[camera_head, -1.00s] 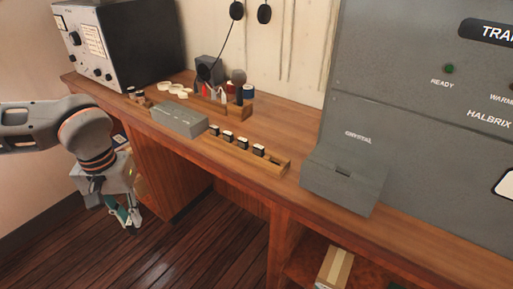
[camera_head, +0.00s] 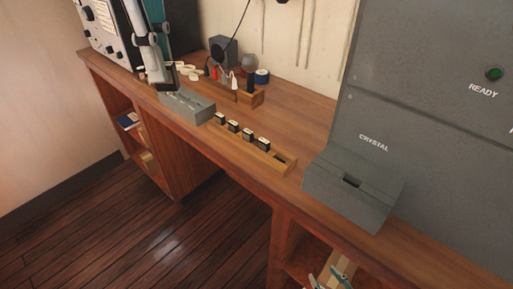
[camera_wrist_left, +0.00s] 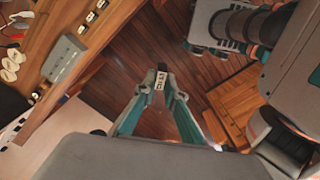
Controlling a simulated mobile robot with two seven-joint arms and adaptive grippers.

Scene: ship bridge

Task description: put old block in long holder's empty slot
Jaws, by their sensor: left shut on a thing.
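My left gripper (camera_head: 160,80) shows at the upper left of the head view, in front of the grey slotted box. In the left wrist view its fingers (camera_wrist_left: 159,92) are shut on a small dark block with a pale, marked face (camera_wrist_left: 160,80), held over the floor. The long wooden holder (camera_head: 272,165) lies on the desk with several dark, pale-topped blocks in it. An empty slot shows at its right end. It also shows in the left wrist view (camera_wrist_left: 84,27). My right gripper (camera_head: 332,279) is partly in view at the bottom, its fingers apart.
The grey slotted box (camera_head: 190,108) stands left of the holder. The grey CRYSTAL unit (camera_head: 345,200), with a slot on top, stands right of it. Behind are a small wooden rack (camera_head: 250,98) and a speaker (camera_head: 222,52). A cardboard box (camera_head: 346,268) sits below the desk.

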